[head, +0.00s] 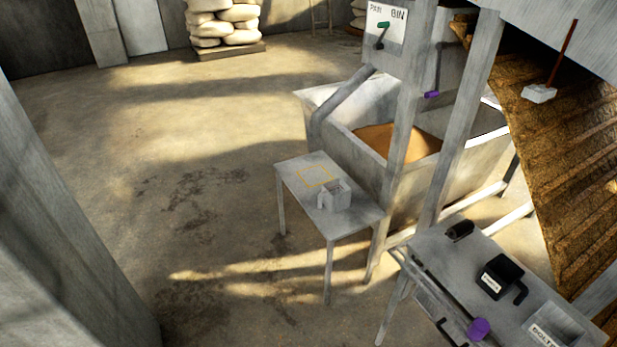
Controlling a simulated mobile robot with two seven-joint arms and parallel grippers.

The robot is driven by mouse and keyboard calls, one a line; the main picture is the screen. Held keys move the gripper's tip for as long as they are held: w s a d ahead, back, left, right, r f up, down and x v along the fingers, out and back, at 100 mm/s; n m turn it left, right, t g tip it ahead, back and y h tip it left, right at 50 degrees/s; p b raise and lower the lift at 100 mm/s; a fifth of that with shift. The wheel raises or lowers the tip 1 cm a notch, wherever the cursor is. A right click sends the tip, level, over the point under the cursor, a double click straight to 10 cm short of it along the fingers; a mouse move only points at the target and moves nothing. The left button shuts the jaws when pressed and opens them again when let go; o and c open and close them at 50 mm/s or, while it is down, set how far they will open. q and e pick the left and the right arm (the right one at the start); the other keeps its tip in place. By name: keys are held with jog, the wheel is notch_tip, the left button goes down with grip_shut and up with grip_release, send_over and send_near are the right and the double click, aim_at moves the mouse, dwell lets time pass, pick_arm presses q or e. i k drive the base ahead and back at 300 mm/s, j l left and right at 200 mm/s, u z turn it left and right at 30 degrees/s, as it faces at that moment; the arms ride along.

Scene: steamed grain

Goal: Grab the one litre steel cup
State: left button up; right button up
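A small grey metal vessel (335,195) with a squared shape stands on the small steel table (352,222) in the middle of the head view. It looks upright and open at the top, and may be the steel cup; its size mark cannot be read. A yellow outlined square (316,176) is marked on the tabletop beside it, towards the far left. Neither of my grippers shows in this view.
A grey trough (345,105) of brown grain (385,138) stands behind the table under a framed bin (386,25). A bench (440,250) at lower right bears a black labelled object (499,273) and a bolt box (553,328). The floor (150,170) left is clear.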

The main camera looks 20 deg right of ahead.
aim_at(334, 194)
jog(key=i+z, duration=0.15)
jog(key=i, duration=0.35)
jog(key=i+j+z, duration=0.15)
jog(key=i, duration=0.35)
jog(key=i+j+z, duration=0.15)
jog(key=i, duration=0.35)
jog(key=i+j+z, duration=0.2)
jog(key=i+z, duration=0.15)
jog(key=i+j+z, duration=0.65)
jog(key=i+j, duration=0.1)
jog(key=j, duration=0.05)
